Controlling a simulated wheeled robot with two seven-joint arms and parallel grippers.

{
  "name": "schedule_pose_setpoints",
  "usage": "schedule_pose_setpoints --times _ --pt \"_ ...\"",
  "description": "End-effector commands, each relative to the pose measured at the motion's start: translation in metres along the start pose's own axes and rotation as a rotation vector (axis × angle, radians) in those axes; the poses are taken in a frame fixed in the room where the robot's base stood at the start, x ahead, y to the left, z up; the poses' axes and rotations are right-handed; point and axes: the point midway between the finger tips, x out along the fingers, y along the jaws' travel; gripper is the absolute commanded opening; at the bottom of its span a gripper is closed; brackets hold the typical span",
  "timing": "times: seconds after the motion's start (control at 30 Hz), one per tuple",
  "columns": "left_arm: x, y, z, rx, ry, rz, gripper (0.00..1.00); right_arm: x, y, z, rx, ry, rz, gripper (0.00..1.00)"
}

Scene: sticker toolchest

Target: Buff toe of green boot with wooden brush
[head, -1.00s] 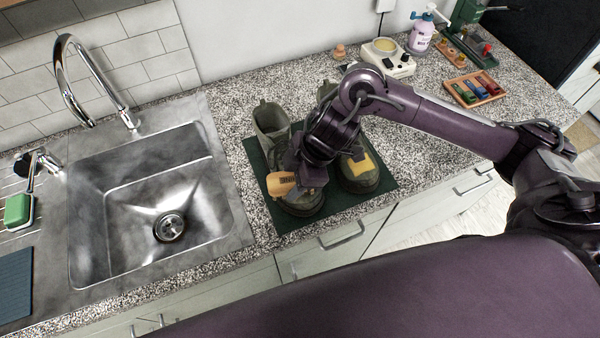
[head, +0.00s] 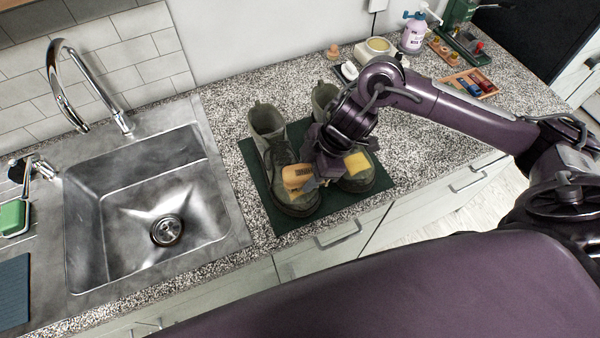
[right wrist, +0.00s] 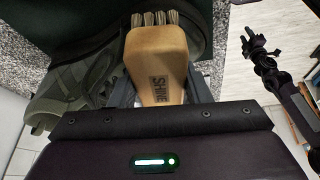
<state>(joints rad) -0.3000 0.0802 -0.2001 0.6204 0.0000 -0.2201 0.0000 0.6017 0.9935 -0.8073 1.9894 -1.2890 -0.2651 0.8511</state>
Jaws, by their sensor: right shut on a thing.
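Two olive-green boots stand side by side, the left boot (head: 279,160) nearer the sink and the right boot (head: 368,183) partly hidden behind my right arm. The right boot has a yellow patch (head: 357,161) on its front. My right gripper (head: 311,182) is shut on the wooden brush (head: 297,178), which is over the front of the left boot near its toe (head: 297,205). In the right wrist view the brush (right wrist: 157,62) is between the fingers, its pale bristles (right wrist: 155,18) at the far end. I cannot tell whether the bristles touch the boot.
The boots stand on a dark green mat (head: 262,190) near the speckled counter's front edge. A steel sink (head: 225,190) with a tall faucet (head: 120,122) is at left. A spray bottle (head: 413,33) and a wooden tray (head: 487,88) stand at back right.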

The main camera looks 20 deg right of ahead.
Motion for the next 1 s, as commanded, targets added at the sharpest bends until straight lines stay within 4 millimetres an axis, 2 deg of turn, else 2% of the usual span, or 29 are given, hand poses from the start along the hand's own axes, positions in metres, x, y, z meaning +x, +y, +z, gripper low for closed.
schedule_pose_setpoints --times 0.17,0.43,0.73,1.0 --pt "-0.001 0.0 0.0 0.0 0.0 0.0 0.36 -0.001 0.0 0.002 0.0 -0.002 0.0 0.25" --pt "-0.009 0.0 -0.001 0.0 0.0 0.0 0.36 0.004 -0.004 -0.017 -0.001 0.002 -0.002 0.25" --pt "-0.012 0.0 -0.001 0.0 0.0 0.0 0.36 0.009 -0.007 -0.026 -0.001 0.001 0.0 0.25" --pt "-0.018 0.0 -0.002 0.0 0.0 0.0 0.36 0.018 -0.012 -0.043 -0.001 0.001 0.0 0.25"
